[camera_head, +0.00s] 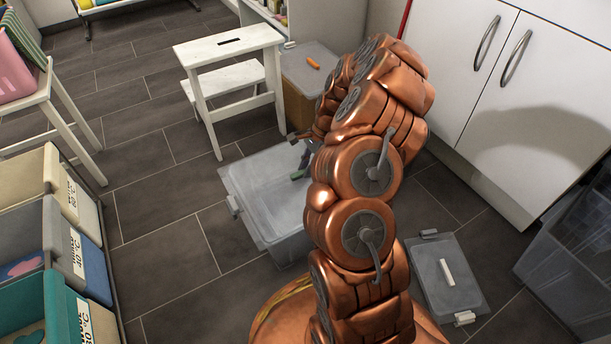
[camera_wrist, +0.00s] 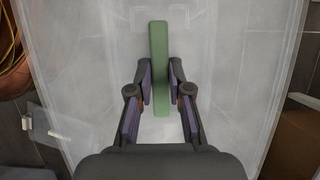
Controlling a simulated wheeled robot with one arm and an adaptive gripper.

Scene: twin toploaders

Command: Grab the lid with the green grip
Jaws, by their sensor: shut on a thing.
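The lid with the green grip (camera_head: 255,172) is a pale, translucent panel on a clear box on the floor, left of my arm in the head view. It fills much of the wrist view (camera_wrist: 100,60). Its green grip (camera_wrist: 160,35) is a long bar standing between the fingers of my gripper (camera_wrist: 162,86). My gripper is shut on this green grip, one finger on each side. In the head view my gripper (camera_head: 302,166) and the green grip are small and partly hidden by my copper arm.
A box whose lid has an orange grip (camera_head: 313,62) stands behind. A grey lid with a white grip (camera_head: 446,272) is to the right of my arm. A white step stool (camera_head: 228,45), white cabinets (camera_head: 540,90) and several bins (camera_head: 60,250) surround the open tiled floor.

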